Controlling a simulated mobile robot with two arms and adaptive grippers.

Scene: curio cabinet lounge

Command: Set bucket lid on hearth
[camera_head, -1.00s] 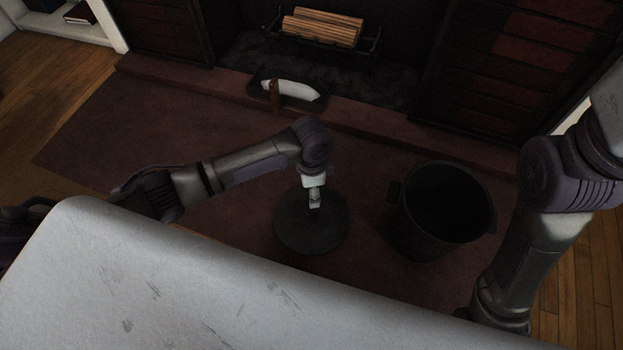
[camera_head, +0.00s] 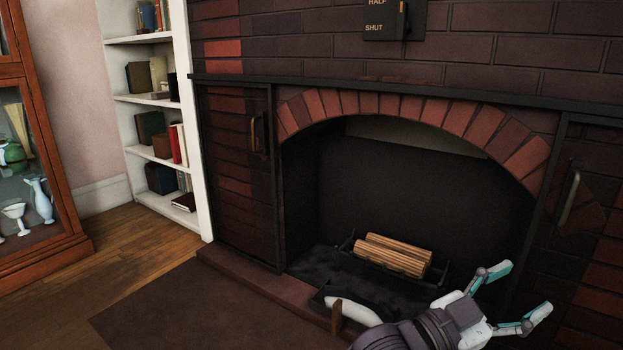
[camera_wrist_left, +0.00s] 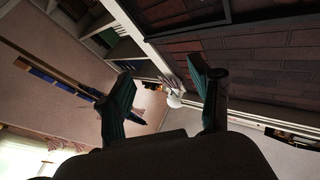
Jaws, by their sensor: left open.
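The bucket lid and the bucket are not in the current views. The hearth (camera_head: 268,293) is a low reddish-brown ledge along the front of the brick fireplace. My left gripper (camera_head: 521,292) shows at the lower right of the head view, in front of the firebox opening. Its teal-padded fingers are spread apart with nothing between them. In the left wrist view the gripper (camera_wrist_left: 165,100) is also open and empty, with walls and shelving beyond it. My right gripper is out of view.
Split logs (camera_head: 395,255) sit in the firebox grate. A white bookshelf (camera_head: 150,100) and a glass-fronted cabinet (camera_head: 75,225) stand left. A dark rug (camera_head: 190,315) covers the floor in front.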

